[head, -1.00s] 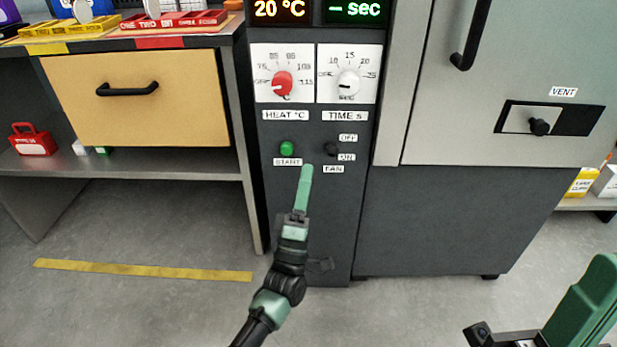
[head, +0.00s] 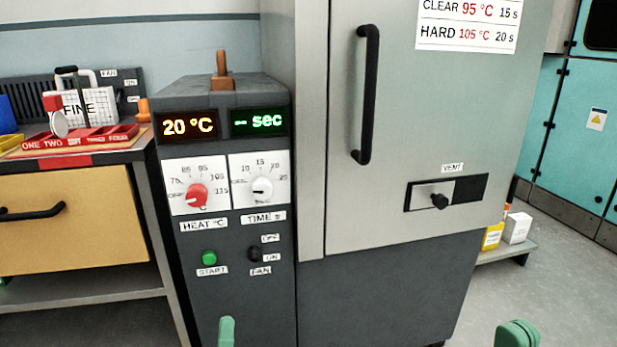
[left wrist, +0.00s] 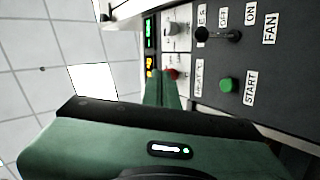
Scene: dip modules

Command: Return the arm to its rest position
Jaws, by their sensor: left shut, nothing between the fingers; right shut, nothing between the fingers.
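My left gripper (head: 227,332) shows only as a green fingertip at the bottom edge of the head view, in front of the dark control panel (head: 235,300). In the left wrist view its green fingers (left wrist: 162,88) are shut and empty, pointing up along the panel. The green START button (head: 209,257) is above the fingertip in the head view, and the black FAN switch (head: 255,254) is right of the button. My right gripper (head: 517,334) shows only as a green tip at the lower right, shut, apart from the oven.
The oven door has a black handle (head: 366,95) and a vent slider (head: 440,201). A red heat knob (head: 196,196) and a white time knob (head: 262,188) sit above the button. A bench with a drawer (head: 70,230) stands left.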

